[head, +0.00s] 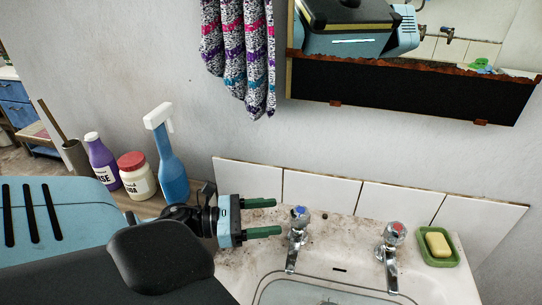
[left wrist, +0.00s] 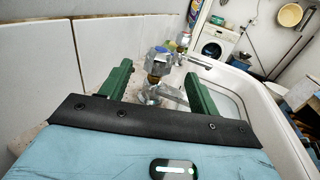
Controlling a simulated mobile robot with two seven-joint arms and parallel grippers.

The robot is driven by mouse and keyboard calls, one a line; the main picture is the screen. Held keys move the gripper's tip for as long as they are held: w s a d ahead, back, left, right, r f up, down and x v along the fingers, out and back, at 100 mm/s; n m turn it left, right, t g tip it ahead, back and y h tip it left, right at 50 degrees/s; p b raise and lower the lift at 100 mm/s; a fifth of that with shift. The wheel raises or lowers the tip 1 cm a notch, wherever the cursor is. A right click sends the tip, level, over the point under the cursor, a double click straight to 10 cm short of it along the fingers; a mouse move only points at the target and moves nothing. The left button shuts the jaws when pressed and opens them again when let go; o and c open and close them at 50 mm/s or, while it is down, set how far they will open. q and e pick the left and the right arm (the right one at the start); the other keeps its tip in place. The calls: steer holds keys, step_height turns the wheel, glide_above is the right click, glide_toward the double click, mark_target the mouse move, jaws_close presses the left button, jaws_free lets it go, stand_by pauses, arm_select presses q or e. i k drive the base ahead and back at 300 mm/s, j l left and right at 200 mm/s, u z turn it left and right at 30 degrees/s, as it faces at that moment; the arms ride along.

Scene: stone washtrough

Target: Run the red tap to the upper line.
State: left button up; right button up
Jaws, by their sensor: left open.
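The red tap (head: 391,240), chrome with a red-marked top, stands on the back rim of the stone trough (head: 448,288), right of the blue-marked tap (head: 299,225). My left gripper (head: 278,217) is open and empty, with its green fingers pointing right at the blue-marked tap, well left of the red one. In the left wrist view the blue-marked tap (left wrist: 158,62) shows between the fingers, with a second tap behind it. Part of the basin shows at the bottom of the head view, with a dark line along its inner wall. I cannot tell the water level. My right gripper is not in view.
A green soap dish (head: 425,258) with yellow soap sits right of the red tap. A blue spray bottle (head: 172,175), a red-lidded jar (head: 138,178) and a purple bottle (head: 102,163) stand behind my left arm. White tiles (head: 320,193) back the trough; a mirror hangs above.

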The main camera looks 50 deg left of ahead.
mark_target(395, 233)
steer(key=k+l, duration=0.1)
steer(key=k, duration=0.4)
steer(key=k+l, duration=0.15)
steer(key=k, duration=0.35)
